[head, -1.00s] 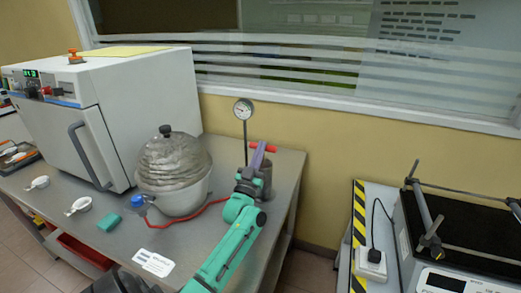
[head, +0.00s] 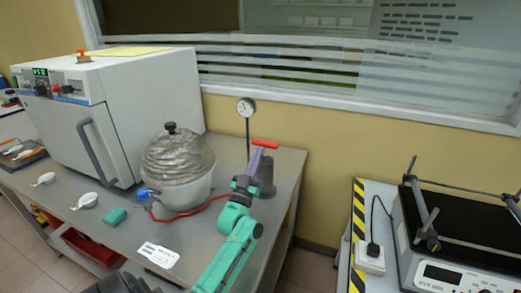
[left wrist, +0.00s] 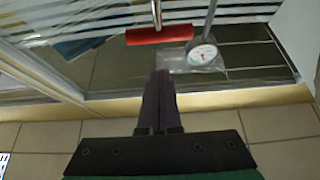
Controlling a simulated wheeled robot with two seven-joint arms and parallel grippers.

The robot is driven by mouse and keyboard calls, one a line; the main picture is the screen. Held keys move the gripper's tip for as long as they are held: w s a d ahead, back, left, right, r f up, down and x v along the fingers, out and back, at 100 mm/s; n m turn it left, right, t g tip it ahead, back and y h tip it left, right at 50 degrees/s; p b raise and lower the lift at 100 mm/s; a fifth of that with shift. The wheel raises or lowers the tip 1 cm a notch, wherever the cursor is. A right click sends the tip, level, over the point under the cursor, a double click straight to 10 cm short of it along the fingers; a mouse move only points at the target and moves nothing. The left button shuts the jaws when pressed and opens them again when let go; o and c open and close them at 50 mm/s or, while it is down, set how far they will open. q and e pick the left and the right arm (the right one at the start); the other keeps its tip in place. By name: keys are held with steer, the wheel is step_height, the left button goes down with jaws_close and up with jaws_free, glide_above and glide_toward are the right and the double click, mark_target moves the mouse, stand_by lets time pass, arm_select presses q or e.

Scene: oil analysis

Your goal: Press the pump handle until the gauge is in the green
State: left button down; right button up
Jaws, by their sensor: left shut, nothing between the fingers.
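The pump (head: 265,172) is a dark cylinder at the back right of the grey table in the head view, with a red handle (head: 265,144) on top. The round gauge (head: 246,107) stands on a thin stem behind it; its green zone is too small to read. In the left wrist view the red handle (left wrist: 160,36) hangs on a metal rod, and the gauge dial (left wrist: 203,54) is to its right. My left gripper (head: 258,149) is shut and empty, close by the handle. In the left wrist view its fingertips (left wrist: 162,74) are apart from the handle. My right gripper is not in view.
A glass desiccator (head: 178,160) with a white bowl base connects by a red hose (head: 190,214) to the pump. A white oven (head: 100,110) stands behind it at left. A teal block (head: 115,216) and a label card (head: 157,255) lie on the table.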

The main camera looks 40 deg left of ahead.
arm_select(q)
steer(key=b+v, duration=0.1)
steer(key=v, duration=0.4)
steer(key=shift+f, duration=0.25)
steer(key=shift+w+a, duration=0.1)
stand_by(0.7)
steer(key=shift+g, duration=0.3)
steer(key=r, duration=0.1)
steer(key=w+r, duration=0.2)
steer(key=shift+a+r, duration=0.35)
steer(key=shift+r, duration=0.05)
